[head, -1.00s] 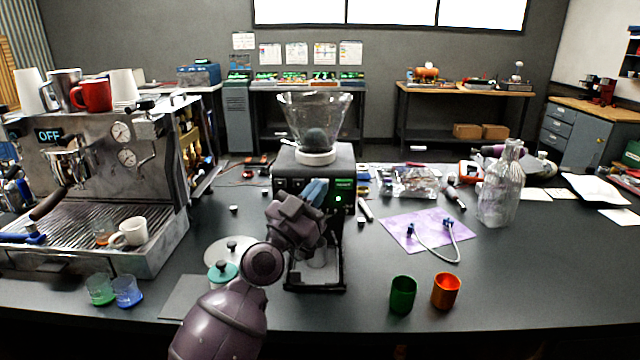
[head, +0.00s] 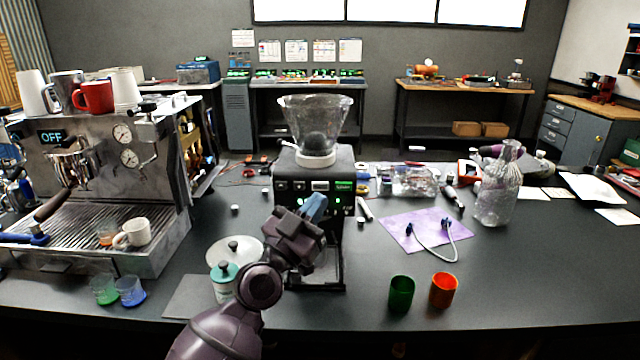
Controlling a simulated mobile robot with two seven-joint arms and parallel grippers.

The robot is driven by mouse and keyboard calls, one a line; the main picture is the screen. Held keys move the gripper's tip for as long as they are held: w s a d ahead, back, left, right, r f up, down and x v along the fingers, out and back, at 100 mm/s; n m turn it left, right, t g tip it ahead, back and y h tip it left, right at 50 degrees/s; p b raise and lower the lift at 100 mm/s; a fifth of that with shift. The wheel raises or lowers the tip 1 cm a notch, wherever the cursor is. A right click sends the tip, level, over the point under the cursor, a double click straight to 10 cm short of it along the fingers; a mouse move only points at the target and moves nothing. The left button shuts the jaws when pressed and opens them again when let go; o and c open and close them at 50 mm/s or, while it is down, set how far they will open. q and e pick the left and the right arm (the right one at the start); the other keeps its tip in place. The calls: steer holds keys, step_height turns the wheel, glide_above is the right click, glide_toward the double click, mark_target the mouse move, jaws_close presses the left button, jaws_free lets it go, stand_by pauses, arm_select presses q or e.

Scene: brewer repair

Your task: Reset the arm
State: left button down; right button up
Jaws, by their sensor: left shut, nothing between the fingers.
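My left gripper (head: 314,207) is in front of the black coffee grinder (head: 344,170), at the height of its button panel. Its blue fingertips are shut with nothing held. The gripper and wrist hide the lower left part of the grinder. Whether the fingertips touch the panel cannot be told. The panel has a small lit green display and lit green buttons. A clear hopper (head: 316,118) sits on top of the grinder. My right gripper is not in view.
An espresso machine (head: 165,232) with cups on top stands at the left. A green cup (head: 402,293) and an orange cup (head: 444,290) stand at the front right. The right front counter is clear.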

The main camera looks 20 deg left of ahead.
arm_select(q)
steer(key=shift+s+d, duration=0.2)
steer(key=shift+s, duration=0.55)
steer(key=s+a+f+g+y, duration=0.1)
steer(key=s+f+g, duration=0.45)
steer(key=f, duration=0.35)
steer(key=s+a+f+g+y, duration=0.15)
steer(key=s+f+g, duration=0.25)
steer(key=s+f, duration=0.4)
steer(key=s+a+f+n+g+y, duration=0.3)
steer(key=s+a+f+g+y, duration=0.15)
steer(key=s, duration=0.45)
steer(key=s+a+f+n+g+y, duration=0.35)
steer(key=s+f, duration=0.25)
steer(key=s, duration=0.3)
steer(key=w+f+t+h, duration=0.1)
steer(key=w+f+t, duration=0.6)
steer(key=f, duration=0.3)
